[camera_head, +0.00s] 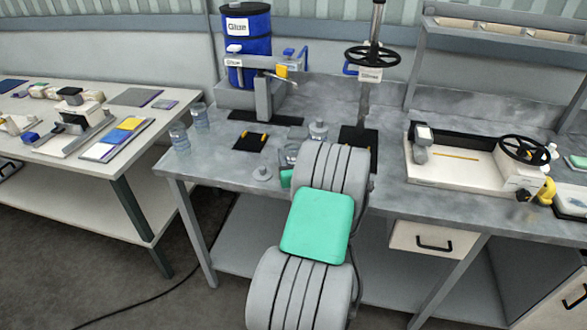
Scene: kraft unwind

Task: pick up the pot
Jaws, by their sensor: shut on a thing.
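My arm reaches over the front edge of the grey workbench (225,172) and covers much of the spot where it works. Only a small part of my gripper (288,166) shows, left of the arm's upper link. It is shut on a small grey metal thing, which looks like the pot (292,150). The fingertips and most of the pot are hidden, so I cannot tell whether it touches the bench. A grey knobbed piece (318,130) shows just behind the arm. A flat round lid-like piece (262,173) lies on the bench to the left.
A post with a black handwheel (372,57) rises behind my arm. Two clear jars (179,137) stand at the left edge. A white tray unit (455,165) is at right. Dark mats lie between.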

